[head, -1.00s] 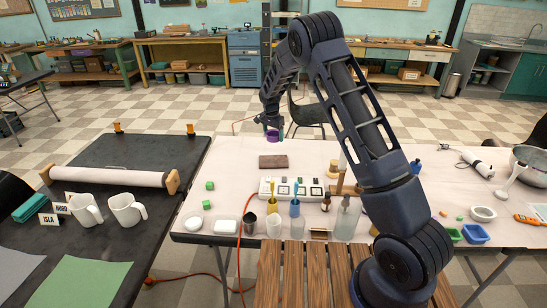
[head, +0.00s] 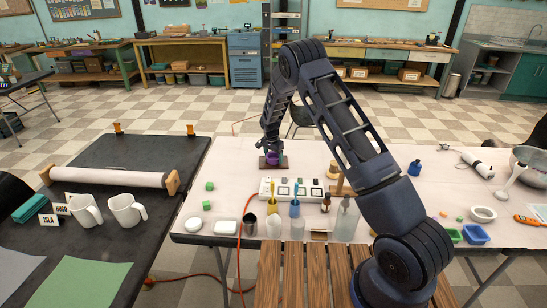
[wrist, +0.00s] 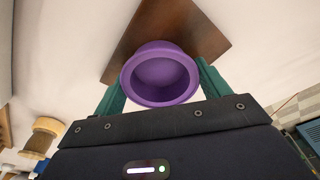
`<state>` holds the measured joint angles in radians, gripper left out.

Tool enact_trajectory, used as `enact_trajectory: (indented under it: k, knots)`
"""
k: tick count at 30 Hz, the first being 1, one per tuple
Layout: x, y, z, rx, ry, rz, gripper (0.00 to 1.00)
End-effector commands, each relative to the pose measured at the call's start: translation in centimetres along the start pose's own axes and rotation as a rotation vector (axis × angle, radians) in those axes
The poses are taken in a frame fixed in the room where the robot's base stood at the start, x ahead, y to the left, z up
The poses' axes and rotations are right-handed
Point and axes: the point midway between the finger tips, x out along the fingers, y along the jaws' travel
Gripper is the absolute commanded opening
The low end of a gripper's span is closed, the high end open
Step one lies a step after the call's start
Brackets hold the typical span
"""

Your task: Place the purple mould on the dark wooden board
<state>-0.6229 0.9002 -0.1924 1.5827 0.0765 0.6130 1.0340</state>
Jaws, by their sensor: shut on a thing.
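The purple mould (wrist: 160,76) is a round, hollow cup between the two green fingers of my gripper (wrist: 160,88) in the wrist view. My gripper is shut on it. In the head view the mould (head: 273,158) shows just under my gripper, over the dark wooden board (head: 264,164). The board also shows in the wrist view (wrist: 190,30), behind and beyond the mould. I cannot tell whether the mould touches the board or hangs slightly above it.
Yellow and blue cups with tools (head: 294,208) stand nearer. Green cubes (head: 208,186) sit to the left. The cloth left of the board is mostly clear.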

Motion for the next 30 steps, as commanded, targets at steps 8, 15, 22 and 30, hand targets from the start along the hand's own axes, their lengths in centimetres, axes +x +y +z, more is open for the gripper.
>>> enact_trajectory:
  k: [8,15,22,30]
  knots:
    - [0.1,0.0,0.0,0.000,0.000,0.000,0.52]
    - [0.2,0.0,0.0,0.000,0.000,0.000,0.97]
    - [0.1,0.0,0.0,0.000,0.000,0.000,0.97]
    - [-2.6,-0.1,0.0,-0.001,0.001,-0.002,0.97]
